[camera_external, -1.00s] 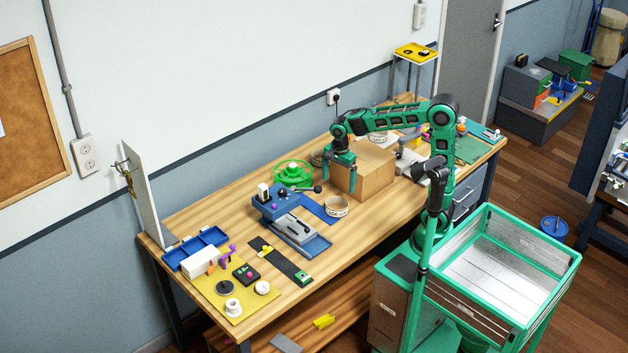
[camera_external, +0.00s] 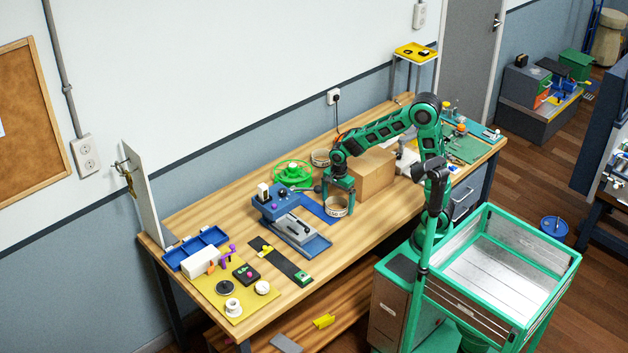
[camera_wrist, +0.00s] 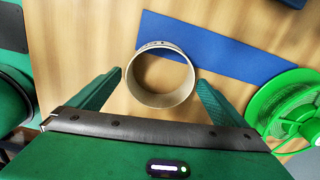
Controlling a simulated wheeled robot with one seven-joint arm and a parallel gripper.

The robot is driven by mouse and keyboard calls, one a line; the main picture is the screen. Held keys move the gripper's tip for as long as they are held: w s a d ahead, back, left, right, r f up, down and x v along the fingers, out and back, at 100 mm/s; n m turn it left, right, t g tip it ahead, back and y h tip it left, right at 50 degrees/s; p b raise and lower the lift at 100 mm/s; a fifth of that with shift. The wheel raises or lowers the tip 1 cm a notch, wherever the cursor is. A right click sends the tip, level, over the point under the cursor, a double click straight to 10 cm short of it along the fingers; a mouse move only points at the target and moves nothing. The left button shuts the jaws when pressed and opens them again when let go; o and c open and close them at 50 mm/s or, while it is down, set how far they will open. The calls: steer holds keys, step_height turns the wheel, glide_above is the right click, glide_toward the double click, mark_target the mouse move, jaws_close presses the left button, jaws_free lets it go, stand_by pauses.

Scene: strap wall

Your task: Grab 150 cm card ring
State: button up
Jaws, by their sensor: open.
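A pale card ring (camera_external: 336,212) stands on the wooden bench beside a blue strip; its dark print is too small to read. In the wrist view the ring (camera_wrist: 162,98) is a round, open band with its hollow facing me. My gripper (camera_external: 339,204) points down over it, open, with one finger on either side. In the wrist view the fingertips of my gripper (camera_wrist: 161,80) flank the ring's near half, and a small gap shows at each side. Another pale ring (camera_external: 320,157) lies farther back, near the green spool.
A green spool (camera_external: 293,174) and a blue press-like device (camera_external: 283,212) are left of my gripper. A cardboard box (camera_external: 372,176) stands close on its right. The blue strip (camera_wrist: 222,50) lies flat beside the ring. Bare bench lies in front of it.

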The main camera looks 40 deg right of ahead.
steer(key=shift+f, duration=0.6)
steer(key=c, duration=1.1)
steer(key=shift+r, duration=0.1)
